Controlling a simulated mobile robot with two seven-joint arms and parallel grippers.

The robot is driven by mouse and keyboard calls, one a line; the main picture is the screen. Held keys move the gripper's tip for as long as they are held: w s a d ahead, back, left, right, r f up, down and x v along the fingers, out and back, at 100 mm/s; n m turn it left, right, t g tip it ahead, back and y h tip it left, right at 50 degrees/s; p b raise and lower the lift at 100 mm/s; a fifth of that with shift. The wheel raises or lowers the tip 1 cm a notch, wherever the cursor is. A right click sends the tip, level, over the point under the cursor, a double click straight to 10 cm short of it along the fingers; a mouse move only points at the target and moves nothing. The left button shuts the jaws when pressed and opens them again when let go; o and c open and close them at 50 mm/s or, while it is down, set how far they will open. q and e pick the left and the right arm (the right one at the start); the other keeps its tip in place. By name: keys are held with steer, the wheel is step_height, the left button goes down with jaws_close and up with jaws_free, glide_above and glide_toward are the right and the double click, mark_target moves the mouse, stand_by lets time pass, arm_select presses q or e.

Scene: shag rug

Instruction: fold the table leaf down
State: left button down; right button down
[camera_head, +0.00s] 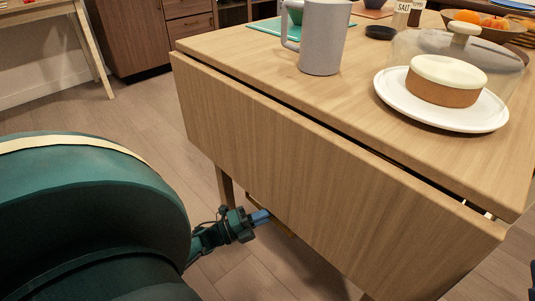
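The table leaf (300,165) is a light wood panel along the near side of the tabletop (370,95). It slopes steeply down and outward from the top, with a dark gap along the hinge edge. My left gripper (262,216) is low, at the leaf's lower edge, near a brace (283,229) under the table. Its blue fingertips are small and seen side-on, so I cannot tell whether they are open or touch the leaf. My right gripper is not recognisable in view; only a dark sliver shows at the lower right edge.
On the tabletop stand a grey pitcher (324,40), a cake (445,80) on a white plate (478,117), a glass dome (408,45) and a fruit bowl (485,28). A table leg (225,187) stands behind the leaf. The floor at left is clear.

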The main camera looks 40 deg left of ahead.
arm_select(q)
steer(key=shift+w, duration=0.3)
steer(key=c, duration=1.5)
jaws_free()
arm_select(e)
steer(key=shift+w+r, duration=0.1)
arm_select(q)
steer(key=v, duration=1.3)
steer(key=shift+p, duration=0.3)
arm_select(e)
steer(key=shift+f+m, duration=0.3)
steer(key=shift+f, duration=0.15)
arm_select(q)
steer(key=shift+s, duration=0.1)
arm_select(e)
steer(key=shift+r, duration=0.2)
